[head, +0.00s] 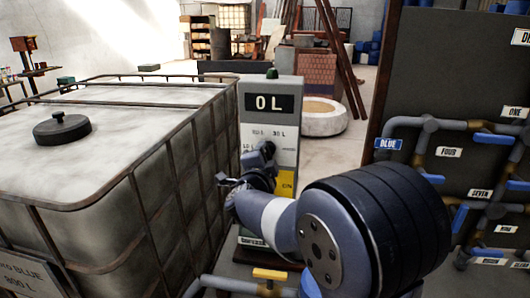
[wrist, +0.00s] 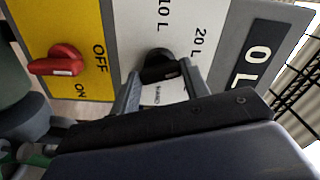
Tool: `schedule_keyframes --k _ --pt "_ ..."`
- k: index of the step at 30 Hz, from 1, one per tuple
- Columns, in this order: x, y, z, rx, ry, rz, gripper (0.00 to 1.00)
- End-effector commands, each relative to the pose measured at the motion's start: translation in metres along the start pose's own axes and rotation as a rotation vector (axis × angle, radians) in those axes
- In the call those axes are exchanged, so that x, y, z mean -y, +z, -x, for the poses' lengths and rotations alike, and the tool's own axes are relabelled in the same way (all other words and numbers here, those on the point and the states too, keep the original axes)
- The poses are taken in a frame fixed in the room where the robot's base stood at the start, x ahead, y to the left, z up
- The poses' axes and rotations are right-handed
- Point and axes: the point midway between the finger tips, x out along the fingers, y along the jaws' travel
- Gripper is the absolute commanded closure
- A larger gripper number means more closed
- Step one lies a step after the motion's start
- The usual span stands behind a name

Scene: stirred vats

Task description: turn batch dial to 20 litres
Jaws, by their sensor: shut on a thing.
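The batch dial (wrist: 158,68) is a black knob on the white part of a control panel, which appears turned sideways in the wrist view. The labels 10 L and 20 L stand around it. A small pale mark shows on the dial's right end; I cannot tell exactly which label it points to. My gripper (wrist: 160,80) is shut on the dial, one finger on each side. In the head view my gripper (head: 256,172) is at the front of the control post (head: 286,90) and hides the dial. The display (head: 268,104) reads 0 L.
A red OFF/ON knob (wrist: 55,62) sits on the panel's yellow part. A large caged tank (head: 90,150) stands close on the left. A dark board (head: 440,70) with pipes and labelled valves stands on the right. A yellow-handled valve (head: 269,275) is low in front.

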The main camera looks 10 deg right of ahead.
Motion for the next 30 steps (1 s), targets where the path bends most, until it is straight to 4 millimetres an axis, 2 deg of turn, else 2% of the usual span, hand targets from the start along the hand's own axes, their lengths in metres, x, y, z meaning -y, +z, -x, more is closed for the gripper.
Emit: schedule_keyframes --k 12,26,27,30 --pt "-0.001 0.0005 0.0001 0.002 0.002 0.15 0.79" --pt "-0.0016 0.0007 0.0001 0.002 0.002 0.161 0.79" --pt "-0.0016 0.0007 0.0001 0.002 0.002 0.161 0.55" --pt "-0.0014 0.0006 0.0001 0.002 0.002 0.161 0.47"
